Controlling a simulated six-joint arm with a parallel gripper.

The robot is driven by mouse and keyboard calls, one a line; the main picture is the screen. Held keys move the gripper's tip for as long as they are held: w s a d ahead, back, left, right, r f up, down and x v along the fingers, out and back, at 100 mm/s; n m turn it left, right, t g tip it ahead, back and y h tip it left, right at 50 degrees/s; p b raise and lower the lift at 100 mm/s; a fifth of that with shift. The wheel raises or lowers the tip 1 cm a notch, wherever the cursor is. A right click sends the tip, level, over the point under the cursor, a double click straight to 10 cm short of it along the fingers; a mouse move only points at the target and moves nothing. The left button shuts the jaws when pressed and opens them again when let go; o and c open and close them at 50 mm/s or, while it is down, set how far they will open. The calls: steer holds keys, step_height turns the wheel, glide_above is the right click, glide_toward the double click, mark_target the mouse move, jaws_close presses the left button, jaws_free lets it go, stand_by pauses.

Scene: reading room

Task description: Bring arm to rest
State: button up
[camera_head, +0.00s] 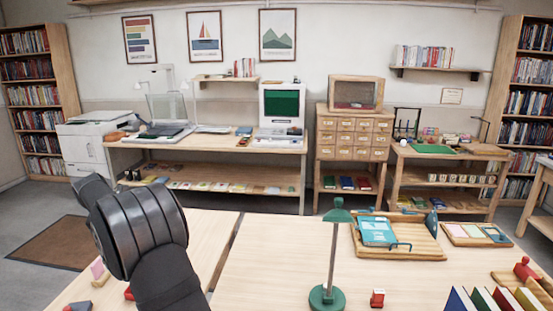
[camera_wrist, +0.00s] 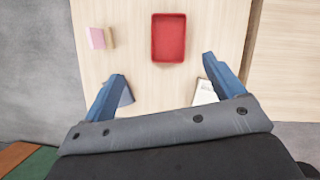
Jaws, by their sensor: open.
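My gripper (camera_wrist: 161,90) shows in the wrist view with its two blue fingers spread wide apart. It is open and nothing is between the fingers. It points down over a light wooden table top (camera_wrist: 215,25). A red tray (camera_wrist: 168,38) lies on the table just beyond the fingertips and looks empty. In the head view my dark arm rises at the left front, and the gripper itself is not visible there.
Pink and tan blocks (camera_wrist: 98,38) lie left of the tray. A white card (camera_wrist: 205,92) lies by the right finger. In the head view, a green lamp (camera_head: 333,255), a wooden tray (camera_head: 425,250) with a teal book (camera_head: 377,231), and upright books (camera_head: 490,299) occupy the table.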

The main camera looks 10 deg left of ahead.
steer(key=w+d+m+h, duration=0.1)
steer(key=w+d+m, duration=0.3)
steer(key=w+d, duration=0.8)
steer(key=d, duration=0.4)
steer(key=shift+w+d+h, duration=0.15)
steer(key=shift+h, duration=0.15)
steer(key=shift+o, duration=0.4)
steer(key=shift+o, duration=1)
